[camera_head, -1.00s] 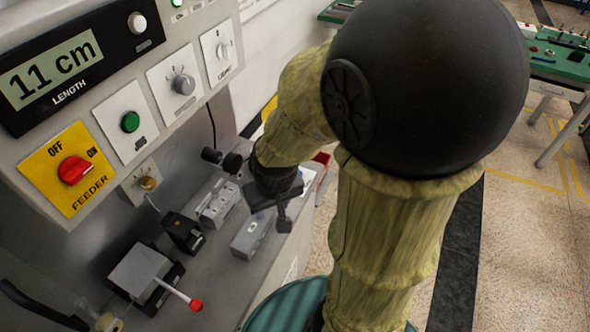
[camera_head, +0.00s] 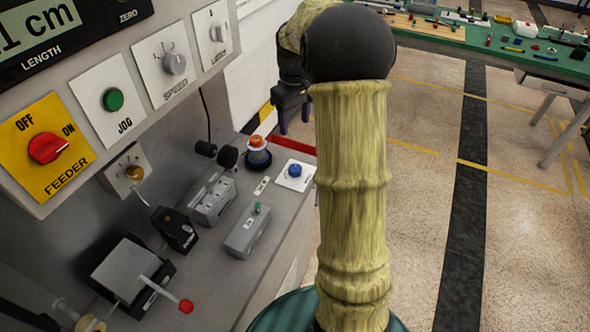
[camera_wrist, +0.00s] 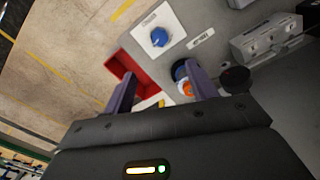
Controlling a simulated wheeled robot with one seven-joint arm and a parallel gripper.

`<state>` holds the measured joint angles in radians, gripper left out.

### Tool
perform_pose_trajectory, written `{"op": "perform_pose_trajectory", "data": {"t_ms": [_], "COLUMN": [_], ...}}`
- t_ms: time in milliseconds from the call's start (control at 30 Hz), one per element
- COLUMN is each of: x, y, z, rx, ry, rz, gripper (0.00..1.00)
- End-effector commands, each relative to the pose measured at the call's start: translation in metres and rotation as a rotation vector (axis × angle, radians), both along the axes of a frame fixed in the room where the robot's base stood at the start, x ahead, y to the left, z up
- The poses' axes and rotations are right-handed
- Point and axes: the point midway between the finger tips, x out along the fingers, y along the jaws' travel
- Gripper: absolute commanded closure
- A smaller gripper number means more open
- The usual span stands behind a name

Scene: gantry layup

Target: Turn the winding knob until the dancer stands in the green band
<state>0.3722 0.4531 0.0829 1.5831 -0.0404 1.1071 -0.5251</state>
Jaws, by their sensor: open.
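A blue knob (camera_head: 295,171) on a white plate sits at the far right end of the grey bench. It also shows in the wrist view (camera_wrist: 159,37), beyond the fingertips. Its label is too small to read, so I cannot tell whether it is the winding knob. I make out no dancer or green band. My gripper (camera_head: 293,120) is open and empty, up past the bench's far end, apart from the knob. Its two purple fingers show in the wrist view (camera_wrist: 161,92). An orange-topped round control (camera_head: 257,150) stands left of the blue knob.
A control panel on the left carries a red feeder switch (camera_head: 47,148), a green jog button (camera_head: 113,99) and a speed knob (camera_head: 174,62). A red-tipped lever (camera_head: 186,306) and grey blocks (camera_head: 248,231) stand on the bench. A red bin (camera_wrist: 125,68) adjoins it. Open floor lies right.

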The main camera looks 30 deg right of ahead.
Motion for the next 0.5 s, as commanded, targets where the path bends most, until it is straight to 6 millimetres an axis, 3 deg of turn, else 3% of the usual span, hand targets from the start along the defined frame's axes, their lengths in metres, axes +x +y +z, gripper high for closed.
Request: {"op": "perform_pose_trajectory", "data": {"t_ms": [333, 500], "x": [0.001, 0.001], "y": [-0.001, -0.001], "z": [0.0, -0.01], "rx": [0.001, 0.0], "ry": [0.001, 0.003], "rz": [0.002, 0.002], "gripper": [0.43, 0.43]}}
